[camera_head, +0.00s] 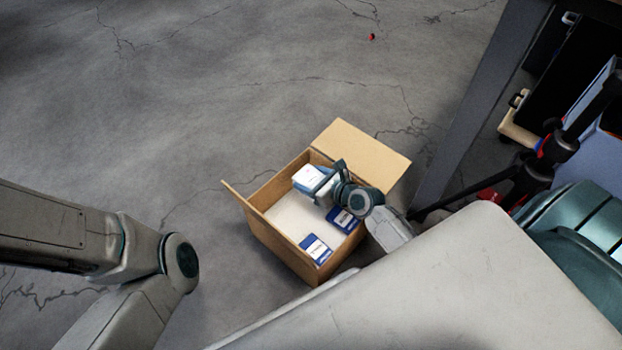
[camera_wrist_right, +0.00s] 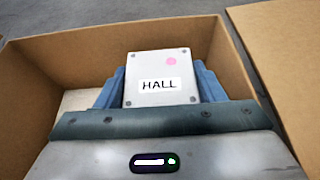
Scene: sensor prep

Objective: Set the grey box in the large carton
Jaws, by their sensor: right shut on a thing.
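The large carton (camera_head: 283,257) stands open on the floor in the head view, and its brown wall (camera_wrist_right: 60,50) fills much of the right wrist view. My right gripper (camera_head: 318,180) is inside the carton's opening, shut on the grey box (camera_head: 307,178). In the right wrist view the grey box (camera_wrist_right: 158,72) has a "HALL" label, corner screws and a pink spot, with blue fingers of the right gripper (camera_wrist_right: 160,88) on both sides. Whether the box touches the carton's bottom cannot be told. My left arm shows at the left, but its gripper is out of view.
Blue-and-white boxes lie in the carton, one near the front (camera_head: 316,249) and one to the right (camera_head: 342,220). A carton flap (camera_head: 362,155) is folded outward.

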